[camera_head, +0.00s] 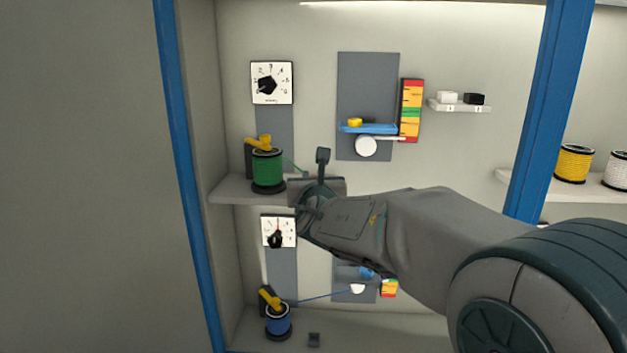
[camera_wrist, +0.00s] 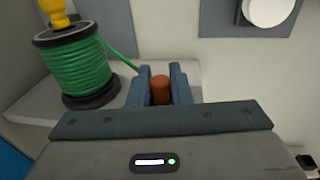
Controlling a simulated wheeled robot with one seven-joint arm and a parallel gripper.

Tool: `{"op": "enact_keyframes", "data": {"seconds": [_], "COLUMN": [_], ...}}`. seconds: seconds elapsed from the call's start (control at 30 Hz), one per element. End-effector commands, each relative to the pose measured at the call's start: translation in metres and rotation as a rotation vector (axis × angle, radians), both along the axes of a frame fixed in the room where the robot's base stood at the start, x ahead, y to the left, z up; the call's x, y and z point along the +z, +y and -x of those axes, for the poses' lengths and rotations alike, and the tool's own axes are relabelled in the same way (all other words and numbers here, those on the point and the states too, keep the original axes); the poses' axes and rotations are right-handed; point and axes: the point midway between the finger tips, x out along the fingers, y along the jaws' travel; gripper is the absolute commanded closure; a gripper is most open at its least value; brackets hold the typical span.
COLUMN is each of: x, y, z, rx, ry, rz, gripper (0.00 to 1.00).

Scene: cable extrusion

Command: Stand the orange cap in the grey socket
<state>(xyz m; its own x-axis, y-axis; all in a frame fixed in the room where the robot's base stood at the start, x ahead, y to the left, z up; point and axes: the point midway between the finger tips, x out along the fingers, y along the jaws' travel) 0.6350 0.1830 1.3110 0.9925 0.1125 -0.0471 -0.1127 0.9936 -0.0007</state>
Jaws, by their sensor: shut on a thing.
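The orange cap (camera_wrist: 160,88) shows in the wrist view between the two fingers of my gripper (camera_wrist: 160,93), which is shut on it. In the head view my gripper (camera_head: 312,185) is at the front of the upper shelf, just right of the green spool, and the cap is hidden behind it. No socket can be made out in the wrist view.
The green spool (camera_head: 268,168) stands on the upper shelf (camera_head: 228,189), its green cable running right behind my gripper. The blue spool (camera_head: 278,320) stands on the lower shelf with a blue cable running right. Dials and a blue platform (camera_head: 368,128) are on the back wall. A blue post (camera_head: 545,120) stands at right.

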Motion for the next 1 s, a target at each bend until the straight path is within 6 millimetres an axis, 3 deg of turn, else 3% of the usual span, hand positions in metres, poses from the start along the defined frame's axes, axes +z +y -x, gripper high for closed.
{"op": "enact_keyframes", "data": {"seconds": [0.47,0.5,0.6,1.0], "x": [-0.0017,-0.0018,-0.0019,-0.0019], "y": [0.0000,0.0000,0.0000,-0.0007], "z": [0.0001,0.0001,0.0001,0.0074], "rx": [0.000,0.000,0.000,0.000], "ry": [-0.001,-0.001,-0.001,-0.001], "rz": [-0.001,-0.001,-0.001,-0.002], "gripper": [1.00,0.79,0.56,0.56]}}
